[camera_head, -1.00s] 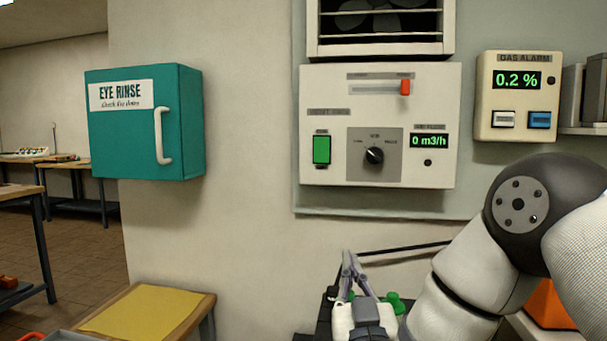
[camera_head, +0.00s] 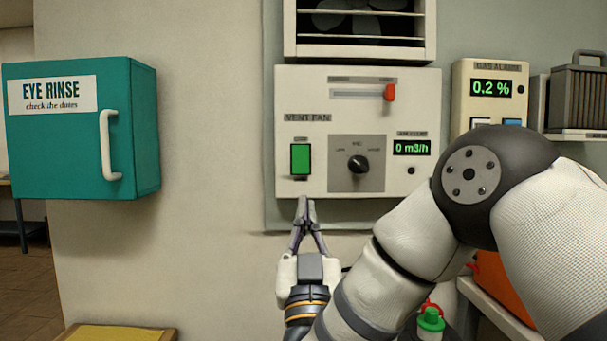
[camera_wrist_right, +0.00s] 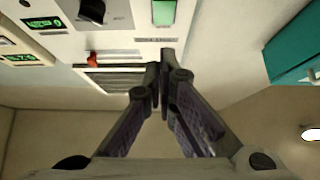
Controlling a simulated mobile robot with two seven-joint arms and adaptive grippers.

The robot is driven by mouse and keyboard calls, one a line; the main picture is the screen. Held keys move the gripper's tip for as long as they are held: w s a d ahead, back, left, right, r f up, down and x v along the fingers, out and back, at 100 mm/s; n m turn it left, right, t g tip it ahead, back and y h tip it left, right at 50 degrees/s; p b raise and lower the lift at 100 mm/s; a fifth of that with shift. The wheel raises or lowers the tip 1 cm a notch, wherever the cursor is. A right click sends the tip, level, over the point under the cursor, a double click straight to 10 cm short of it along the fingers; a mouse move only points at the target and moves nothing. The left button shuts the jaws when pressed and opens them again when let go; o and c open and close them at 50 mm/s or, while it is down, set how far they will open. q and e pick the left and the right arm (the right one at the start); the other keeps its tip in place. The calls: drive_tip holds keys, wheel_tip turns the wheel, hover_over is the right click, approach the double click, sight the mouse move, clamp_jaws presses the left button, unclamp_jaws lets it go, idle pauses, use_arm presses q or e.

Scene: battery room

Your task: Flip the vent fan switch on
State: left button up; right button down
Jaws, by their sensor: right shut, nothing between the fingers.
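The vent fan panel (camera_head: 340,185) is a white box on the wall. Its green rocker switch (camera_head: 300,158) sits at the lower left, under the "VENT FAN" label. A black rotary knob (camera_head: 358,165) is in the middle, and the airflow display (camera_head: 412,147) reads 0 m3/h. A red slider (camera_head: 389,92) is at the right of its slot. My right gripper (camera_head: 305,203) is shut and empty, just below the switch, with fingers pointing up. In the right wrist view the shut fingertips (camera_wrist_right: 159,70) appear near the green switch (camera_wrist_right: 164,12). My left gripper is not in view.
A vent grille with a fan (camera_head: 360,25) is above the panel. A gas alarm (camera_head: 490,90) reading 0.2 % is to the right, partly behind my right arm. A teal eye rinse cabinet (camera_head: 80,165) hangs at left. Bare wall lies between cabinet and panel.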

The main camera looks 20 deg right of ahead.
approach(304, 154)
wheel_tip(304, 154, up, 3)
drive_tip(key=w, duration=0.1)
drive_tip(key=w+d, duration=0.1)
drive_tip(key=w, duration=0.1)
drive_tip(key=shift+w+f, duration=0.2)
drive_tip(key=shift+w, duration=0.05)
